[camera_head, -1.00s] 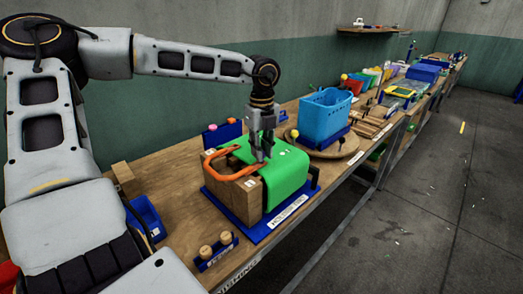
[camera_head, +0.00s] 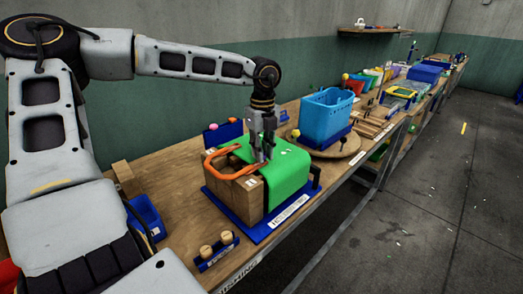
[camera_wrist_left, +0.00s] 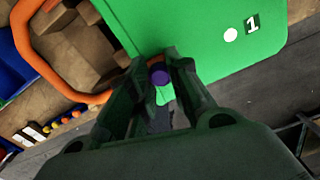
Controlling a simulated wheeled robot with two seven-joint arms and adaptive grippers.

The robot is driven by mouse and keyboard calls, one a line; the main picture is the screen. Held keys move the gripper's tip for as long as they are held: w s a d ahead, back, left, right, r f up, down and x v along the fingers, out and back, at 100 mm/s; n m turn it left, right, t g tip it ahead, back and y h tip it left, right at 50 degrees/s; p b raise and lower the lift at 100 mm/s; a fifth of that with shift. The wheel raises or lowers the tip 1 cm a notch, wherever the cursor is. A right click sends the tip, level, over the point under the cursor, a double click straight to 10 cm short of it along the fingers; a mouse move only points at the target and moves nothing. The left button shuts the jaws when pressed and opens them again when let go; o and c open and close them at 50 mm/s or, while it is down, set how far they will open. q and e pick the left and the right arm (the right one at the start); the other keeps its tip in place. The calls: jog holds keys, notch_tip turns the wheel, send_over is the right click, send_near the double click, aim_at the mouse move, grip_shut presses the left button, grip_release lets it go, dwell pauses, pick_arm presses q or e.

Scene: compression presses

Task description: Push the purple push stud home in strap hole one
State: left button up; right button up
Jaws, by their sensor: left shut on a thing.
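The purple push stud (camera_wrist_left: 159,75) shows between my left fingertips in the left wrist view. My left gripper (camera_wrist_left: 157,82) is shut on it, over the edge of the green strap (camera_wrist_left: 195,35). A white round spot (camera_wrist_left: 231,34), which may be hole one, lies beside a label "1" (camera_wrist_left: 252,24), up and right of the stud and apart from it. In the head view the green strap (camera_head: 290,178) drapes over a wooden block, with my left gripper (camera_head: 262,159) at its left part. The stud is too small to tell there. My right gripper is not in view.
An orange loop (camera_head: 215,170) lies beside the strap on the wooden block (camera_head: 232,198). The block stands on a blue base (camera_head: 257,232). A blue basket (camera_head: 326,117) stands behind to the right. A small blue bin (camera_head: 146,215) is at the left.

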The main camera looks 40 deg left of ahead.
pick_arm(q)
jog(key=shift+a+f+b, duration=0.15)
jog(key=shift+f+b, duration=0.15)
jog(key=shift+f, duration=0.15)
jog(key=o, duration=0.8)
jog(key=shift+a+f, duration=0.15)
jog(key=shift+c, duration=0.2)
notch_tip(320, 180, up, 8)
jog(key=a, duration=0.1)
jog(key=shift+s+f, duration=0.15)
jog(key=shift+s, duration=0.1)
jog(key=shift+f, duration=0.15)
dwell(0.4)
jog(key=shift+w+d+f, duration=0.1)
jog(key=shift+d+f, duration=0.05)
jog(key=shift+f, duration=1.1)
jog(key=shift+d+f, duration=0.15)
jog(key=shift+f, duration=1.1)
jog(key=shift+w+d+f, duration=0.1)
jog(key=shift+d+f, duration=0.05)
jog(key=shift+f, duration=1.1)
jog(key=shift+r, duration=0.1)
